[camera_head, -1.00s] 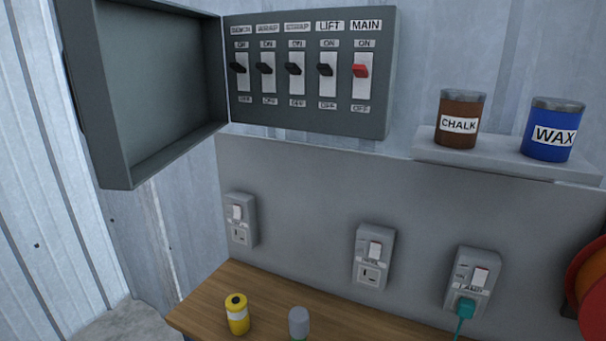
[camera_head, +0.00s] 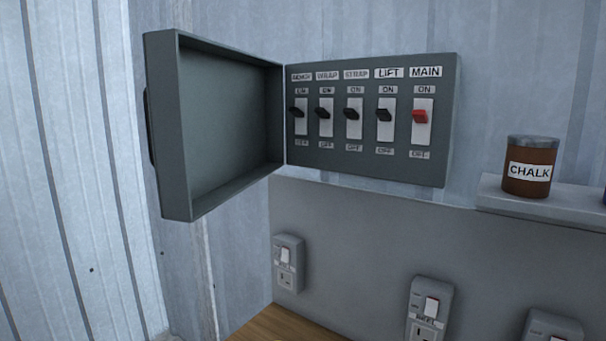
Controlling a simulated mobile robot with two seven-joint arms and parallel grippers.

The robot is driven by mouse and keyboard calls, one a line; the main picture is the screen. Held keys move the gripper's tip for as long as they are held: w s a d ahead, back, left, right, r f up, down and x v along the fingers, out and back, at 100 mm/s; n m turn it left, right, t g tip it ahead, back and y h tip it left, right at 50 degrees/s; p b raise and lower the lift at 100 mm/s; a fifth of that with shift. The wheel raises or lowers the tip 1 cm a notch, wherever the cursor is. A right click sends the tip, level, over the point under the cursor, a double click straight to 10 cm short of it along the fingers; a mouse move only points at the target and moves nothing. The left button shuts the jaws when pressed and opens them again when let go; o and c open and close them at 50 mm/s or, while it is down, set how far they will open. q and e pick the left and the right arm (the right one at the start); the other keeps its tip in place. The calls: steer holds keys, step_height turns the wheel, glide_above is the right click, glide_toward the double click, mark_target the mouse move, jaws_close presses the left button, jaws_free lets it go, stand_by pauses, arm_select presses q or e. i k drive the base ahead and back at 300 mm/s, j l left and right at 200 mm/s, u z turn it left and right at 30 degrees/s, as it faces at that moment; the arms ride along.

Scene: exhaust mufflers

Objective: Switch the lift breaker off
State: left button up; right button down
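The breaker panel (camera_head: 370,165) is on the wall with its door (camera_head: 225,130) swung open to the left. The lift breaker (camera_head: 384,115) is a black toggle on a white plate, under a LIFT label (camera_head: 389,72), with ON above and OFF below. Its lever sits around the middle to upper part of the plate, level with the other black levers; I cannot clearly tell its position. The red main breaker (camera_head: 420,116) is just to its right. Three black breakers (camera_head: 325,114) are to its left. Neither of my grippers is in view.
A brown CHALK tin (camera_head: 530,165) stands on a shelf (camera_head: 550,207) at the right. Wall sockets (camera_head: 288,264) with switches are below the panel, another (camera_head: 428,312) further right. A wooden bench (camera_head: 275,326) shows at the bottom. The space before the panel is clear.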

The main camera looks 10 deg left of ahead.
mark_target(384, 115)
steer(key=i+j+z, duration=0.2)
steer(key=j, duration=0.4)
steer(key=i+j+z, duration=0.2)
steer(key=j, duration=0.4)
steer(key=j+z, duration=0.25)
steer(key=j, duration=0.35)
steer(key=i+j+z, duration=0.2)
steer(key=j, duration=0.45)
steer(key=k+l+z, duration=0.1)
steer(key=k+z, duration=0.35)
steer(key=k, duration=0.05)
